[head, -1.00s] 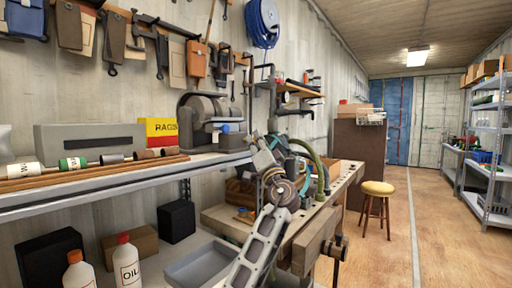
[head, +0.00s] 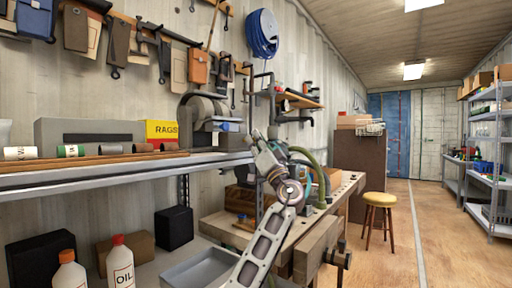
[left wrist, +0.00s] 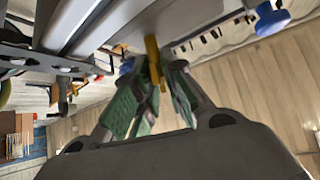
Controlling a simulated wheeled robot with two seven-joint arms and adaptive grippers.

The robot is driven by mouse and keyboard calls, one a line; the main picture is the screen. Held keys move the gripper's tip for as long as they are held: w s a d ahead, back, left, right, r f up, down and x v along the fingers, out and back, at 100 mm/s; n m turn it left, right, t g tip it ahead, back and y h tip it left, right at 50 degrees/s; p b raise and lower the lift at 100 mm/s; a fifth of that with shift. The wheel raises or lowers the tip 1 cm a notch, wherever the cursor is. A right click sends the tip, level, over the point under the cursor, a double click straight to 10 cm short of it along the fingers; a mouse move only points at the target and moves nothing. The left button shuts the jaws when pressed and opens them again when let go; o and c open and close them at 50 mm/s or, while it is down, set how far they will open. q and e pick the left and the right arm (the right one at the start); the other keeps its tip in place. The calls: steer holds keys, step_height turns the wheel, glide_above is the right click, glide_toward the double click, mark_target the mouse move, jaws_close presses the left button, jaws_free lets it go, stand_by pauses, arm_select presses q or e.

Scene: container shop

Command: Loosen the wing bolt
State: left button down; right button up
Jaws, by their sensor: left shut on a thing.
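My left gripper (head: 258,138) is at the end of my raised arm, in front of the wall and right of the shelf end, in the head view. In the left wrist view its green-padded fingers (left wrist: 155,85) are closed on a narrow yellow piece, which I take to be the wing bolt (left wrist: 153,60). The yellow piece stands between the fingertips, its upper end against a grey metal part. The fingers hide part of it. In the head view the bolt is too small or hidden to make out. My right gripper is not in view.
A wooden workbench (head: 345,190) with a vise stands behind my arm. The shelf (head: 110,178) at left holds a RAGS box (head: 163,132). The floor by the stool (head: 378,199) is clear.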

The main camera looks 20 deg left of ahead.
arm_select(q)
steer(key=shift+f+n+g+y+b, duration=0.1)
steer(key=shift+n+g+y+b, duration=1)
steer(key=shift+n+g+y, duration=1.5)
steer(key=shift+n+g, duration=0.9)
steer(key=shift+n, duration=1.1)
steer(key=shift+n+g+y, duration=0.3)
steer(key=shift+n+g, duration=0.4)
steer(key=c, duration=1.6)
jaws_free()
steer(key=shift+c, duration=0.2)
steer(key=v, duration=1.2)
